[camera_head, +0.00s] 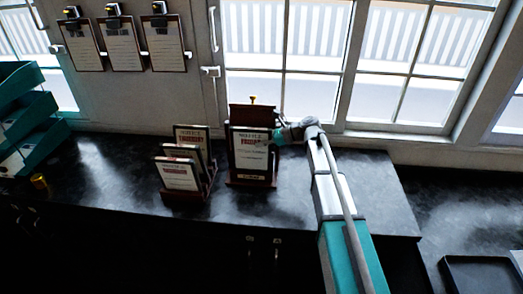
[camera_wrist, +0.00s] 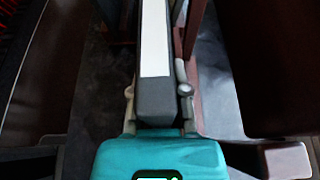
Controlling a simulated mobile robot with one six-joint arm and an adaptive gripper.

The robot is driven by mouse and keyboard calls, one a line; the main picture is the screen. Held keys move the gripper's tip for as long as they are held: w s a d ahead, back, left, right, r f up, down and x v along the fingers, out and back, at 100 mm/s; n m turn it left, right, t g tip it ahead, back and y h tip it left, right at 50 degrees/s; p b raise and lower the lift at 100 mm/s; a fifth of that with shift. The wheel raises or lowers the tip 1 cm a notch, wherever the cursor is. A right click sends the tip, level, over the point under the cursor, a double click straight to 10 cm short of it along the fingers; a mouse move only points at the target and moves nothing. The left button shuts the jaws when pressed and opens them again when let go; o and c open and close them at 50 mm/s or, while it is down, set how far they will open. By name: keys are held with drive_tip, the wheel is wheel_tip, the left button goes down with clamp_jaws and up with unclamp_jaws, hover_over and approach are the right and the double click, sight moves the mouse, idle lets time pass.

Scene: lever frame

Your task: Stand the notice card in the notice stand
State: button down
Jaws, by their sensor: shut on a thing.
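The notice card (camera_head: 251,150), a white sheet headed "NOTICE" with red lettering in a dark frame, is upright at the notice stand. The dark brown notice stand (camera_head: 251,112) is on the black counter, with a small yellow knob on top. My gripper (camera_head: 281,136) reaches the card's upper right edge from the right and is shut on it. In the wrist view my gripper (camera_wrist: 157,92) has a finger on each side of a grey piece with a white strip, apparently the card (camera_wrist: 155,40) edge-on. Whether the card's lower edge is seated is too small to tell.
A rack (camera_head: 187,190) of similar framed cards stands just left of the stand. Several clipboards (camera_head: 121,43) hang on the wall. Teal trays (camera_head: 30,115) and a small yellow cup (camera_head: 39,182) are at the far left.

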drive_tip(key=shift+w+a+f+b, duration=0.1)
drive_tip(key=shift+w+f+b, duration=0.1)
drive_tip(key=shift+f+b, duration=0.8)
drive_tip(key=shift+w+f+b, duration=0.2)
drive_tip(key=shift+f+b, duration=0.7)
drive_tip(key=shift+f, duration=0.2)
drive_tip(key=c, duration=0.9)
unclamp_jaws()
drive_tip(key=shift+r, duration=0.2)
drive_tip(key=p, duration=0.5)
approach(261, 149)
drive_tip(key=shift+w+d+f, duration=0.3)
drive_tip(key=shift+w+d, duration=0.4)
drive_tip(key=shift+d, duration=0.2)
